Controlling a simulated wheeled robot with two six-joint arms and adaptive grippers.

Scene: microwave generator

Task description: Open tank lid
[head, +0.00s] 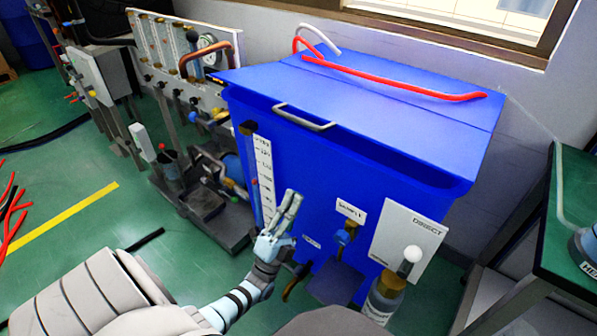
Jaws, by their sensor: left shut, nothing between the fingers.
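The blue tank (300,170) stands against the wall in the middle of the head view. Its blue lid (385,115) lies over the top, and its front edge sits slightly above the tank rim at the right. A grey metal handle (304,117) is on the front edge of the lid. My left gripper (292,200) is in front of the tank's lower front, beside the level scale, well below the handle. Its fingers are together and empty. My right gripper is out of the frame.
A red hose (400,85) lies on the lid. A white DIRECT panel (408,242) and a bottle (385,295) stand at the tank's lower right. A pipe panel (180,60) is to the left, a green table (570,220) to the right.

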